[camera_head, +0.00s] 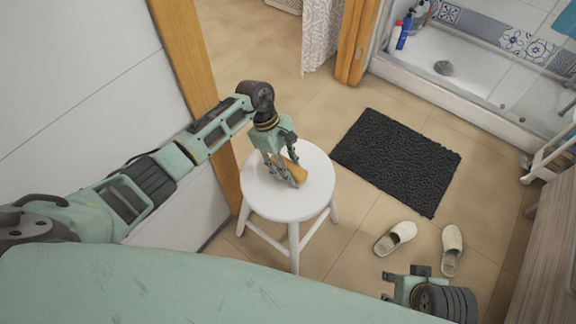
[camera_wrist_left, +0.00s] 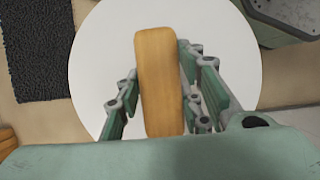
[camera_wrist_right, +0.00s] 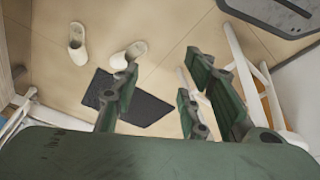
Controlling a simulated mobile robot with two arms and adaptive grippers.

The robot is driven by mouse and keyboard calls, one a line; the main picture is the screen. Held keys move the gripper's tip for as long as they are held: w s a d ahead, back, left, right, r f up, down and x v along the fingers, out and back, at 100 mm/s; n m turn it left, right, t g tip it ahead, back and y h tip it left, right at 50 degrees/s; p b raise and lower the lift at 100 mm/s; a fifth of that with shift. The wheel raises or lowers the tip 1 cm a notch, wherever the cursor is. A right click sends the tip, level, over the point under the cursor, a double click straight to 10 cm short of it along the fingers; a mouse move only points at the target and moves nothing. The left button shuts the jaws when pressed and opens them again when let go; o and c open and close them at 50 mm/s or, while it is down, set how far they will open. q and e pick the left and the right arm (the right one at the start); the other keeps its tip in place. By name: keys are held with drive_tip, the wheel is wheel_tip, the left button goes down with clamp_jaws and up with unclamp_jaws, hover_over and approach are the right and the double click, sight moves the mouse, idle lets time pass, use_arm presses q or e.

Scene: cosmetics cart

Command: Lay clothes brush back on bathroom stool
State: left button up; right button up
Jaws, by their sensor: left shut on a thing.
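The clothes brush (camera_head: 297,172), a wooden block with rounded edges, is between the fingers of my left gripper (camera_head: 285,168). In the left wrist view the brush (camera_wrist_left: 160,80) shows its long wooden face, with the fingers of the left gripper (camera_wrist_left: 160,100) on both sides. My left gripper is shut on it. The white round bathroom stool (camera_head: 272,203) is directly below, and the brush is over its seat (camera_wrist_left: 235,70). I cannot tell whether the brush touches the seat. My right gripper (camera_wrist_right: 162,92) is open and empty, away from the stool.
A black bath mat (camera_head: 397,160) lies right of the stool, with two slippers (camera_head: 396,237) (camera_head: 452,250) in front of it. A shower tray with bottles (camera_head: 403,30) is at the back right. A wall and wooden door frame (camera_head: 205,75) stand close to my left arm.

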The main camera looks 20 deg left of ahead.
drive_tip(key=shift+r, duration=0.1)
use_arm(q)
drive_tip(key=shift+f, duration=0.1)
use_arm(e)
drive_tip(key=shift+r, duration=0.3)
use_arm(q)
drive_tip(key=o, duration=1)
use_arm(e)
drive_tip(key=shift+r, duration=0.2)
use_arm(q)
drive_tip(key=p+v, duration=0.1)
drive_tip(key=v, duration=1.1)
use_arm(e)
drive_tip(key=x, duration=0.3)
drive_tip(key=s+x, duration=0.1)
drive_tip(key=x, duration=0.1)
drive_tip(key=shift+f, duration=0.55)
